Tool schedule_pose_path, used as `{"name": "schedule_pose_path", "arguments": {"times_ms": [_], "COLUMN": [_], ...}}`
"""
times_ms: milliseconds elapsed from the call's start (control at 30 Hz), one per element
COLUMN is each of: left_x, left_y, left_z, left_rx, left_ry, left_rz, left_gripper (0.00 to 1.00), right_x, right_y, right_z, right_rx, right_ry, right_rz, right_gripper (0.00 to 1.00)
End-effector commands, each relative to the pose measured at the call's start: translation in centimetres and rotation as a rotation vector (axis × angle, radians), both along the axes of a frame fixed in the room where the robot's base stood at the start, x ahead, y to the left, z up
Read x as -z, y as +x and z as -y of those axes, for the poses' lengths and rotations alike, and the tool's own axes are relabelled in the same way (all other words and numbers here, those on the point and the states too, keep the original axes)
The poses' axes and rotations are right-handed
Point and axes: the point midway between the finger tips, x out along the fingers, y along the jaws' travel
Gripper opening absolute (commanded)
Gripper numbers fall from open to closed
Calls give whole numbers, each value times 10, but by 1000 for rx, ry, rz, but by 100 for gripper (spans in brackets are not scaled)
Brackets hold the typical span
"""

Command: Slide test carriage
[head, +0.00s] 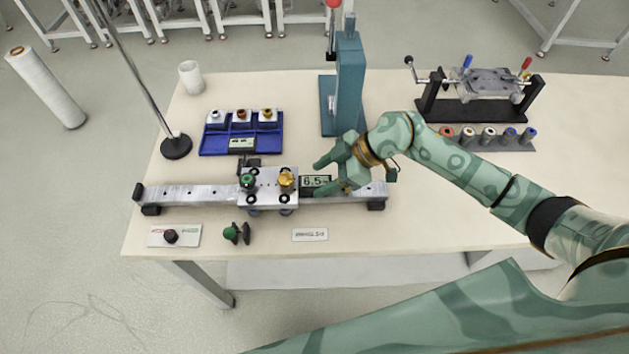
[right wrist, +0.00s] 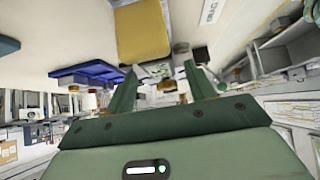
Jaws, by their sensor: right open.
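I cannot tell whether a finger touches anything. My left gripper is not in view.
A blue tray (head: 212,146) with several small fittings lies behind the rail. A teal press (head: 349,80) and a black fixture (head: 470,108) stand farther back. A loose green knob (head: 236,233) and a label card (head: 310,235) lie in front. The table's front right is clear.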

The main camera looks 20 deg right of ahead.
Motion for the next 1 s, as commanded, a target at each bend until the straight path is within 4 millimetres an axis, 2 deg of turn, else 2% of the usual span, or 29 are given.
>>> {"name": "schedule_pose_path", "arguments": {"times_ms": [100, 200, 533, 733, 867, 1000], "left_x": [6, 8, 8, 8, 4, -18], "left_y": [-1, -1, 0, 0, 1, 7], "left_z": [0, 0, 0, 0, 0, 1], "left_rx": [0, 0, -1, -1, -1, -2], "left_ry": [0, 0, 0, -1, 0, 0], "left_rz": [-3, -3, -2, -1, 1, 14], "left_gripper": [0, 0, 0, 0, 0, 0], "right_x": [14, 18, 20, 20, 18, 12], "right_y": [3, 5, 6, 6, 7, 14], "right_z": [-12, -17, -20, -20, -23, -48], "right_rx": [0, 0, 0, 0, 1, 1], "right_ry": [1, 1, 0, 0, 2, 6], "right_rz": [-1, 0, 1, 1, 1, 2], "right_gripper": [55, 55, 55, 0, 0, 0]}}
